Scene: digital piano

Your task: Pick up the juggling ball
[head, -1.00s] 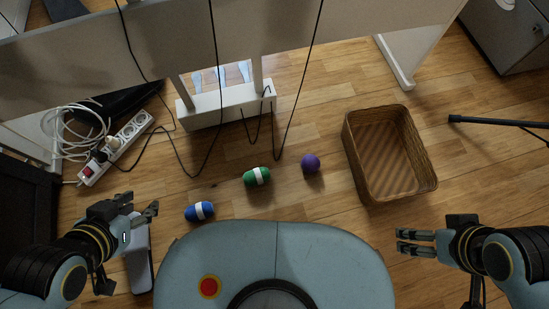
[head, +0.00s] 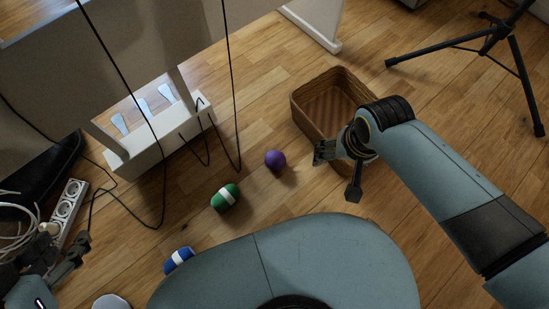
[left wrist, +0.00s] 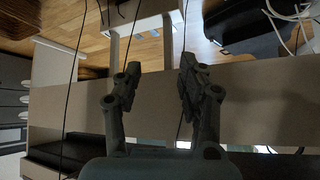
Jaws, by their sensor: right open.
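A round purple ball (head: 275,159) lies on the wooden floor in the middle of the head view, left of the wicker basket (head: 297,113). My right gripper (head: 319,152) is open and empty, to the right of the ball and in front of the basket's near side in the picture. It does not touch the ball. My left gripper (head: 78,246) is at the left edge, well away from the ball. In the left wrist view its fingers (left wrist: 158,76) are apart with nothing between them.
A green roll with a white band (head: 226,197) and a blue one (head: 179,260) lie on the floor. The piano's pedal box (head: 160,150) with hanging cables stands left of the ball. A power strip (head: 67,210) is at left, a black tripod (head: 492,40) at upper right.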

